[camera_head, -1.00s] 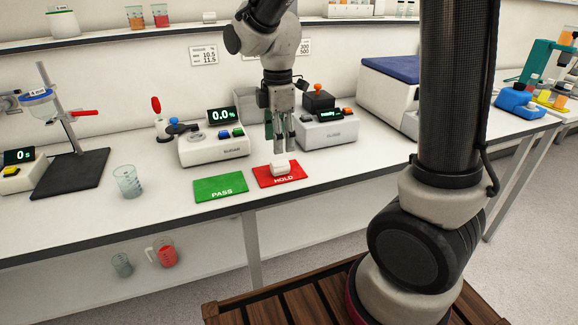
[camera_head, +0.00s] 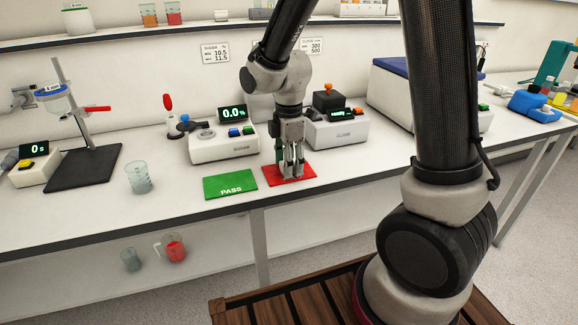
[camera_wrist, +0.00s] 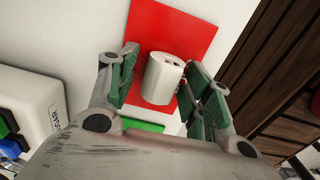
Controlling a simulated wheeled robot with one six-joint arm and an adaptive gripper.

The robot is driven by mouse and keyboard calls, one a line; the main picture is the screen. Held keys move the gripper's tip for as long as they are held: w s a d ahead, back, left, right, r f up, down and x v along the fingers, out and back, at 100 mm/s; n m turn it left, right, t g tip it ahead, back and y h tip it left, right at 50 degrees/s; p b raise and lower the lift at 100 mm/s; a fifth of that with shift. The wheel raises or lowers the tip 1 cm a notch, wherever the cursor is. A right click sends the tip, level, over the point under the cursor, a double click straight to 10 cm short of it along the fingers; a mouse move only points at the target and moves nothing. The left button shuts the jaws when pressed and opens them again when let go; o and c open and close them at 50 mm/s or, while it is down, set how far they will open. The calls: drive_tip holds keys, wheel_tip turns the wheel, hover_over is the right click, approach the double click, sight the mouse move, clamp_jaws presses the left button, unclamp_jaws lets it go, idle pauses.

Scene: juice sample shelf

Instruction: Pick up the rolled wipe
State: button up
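The rolled wipe is a small white roll (camera_wrist: 162,78) lying on the red HOLD mat (camera_wrist: 197,25) in the wrist view. In the head view the mat (camera_head: 305,171) shows, but my gripper mostly hides the roll. My gripper (camera_wrist: 160,82) is open, with one green-padded finger on each side of the roll. A gap shows at the left finger; the right finger is very near the roll, and I cannot tell whether it touches. In the head view my gripper (camera_head: 291,174) points down over the mat.
The green PASS mat (camera_head: 230,185) lies bare just left of the red mat. A white instrument (camera_head: 222,148) and another grey one (camera_head: 340,132) stand behind the mats. A glass beaker (camera_head: 139,177) stands further left. The bench's front edge is close to the mats.

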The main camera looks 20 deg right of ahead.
drive_tip(key=c, duration=0.6)
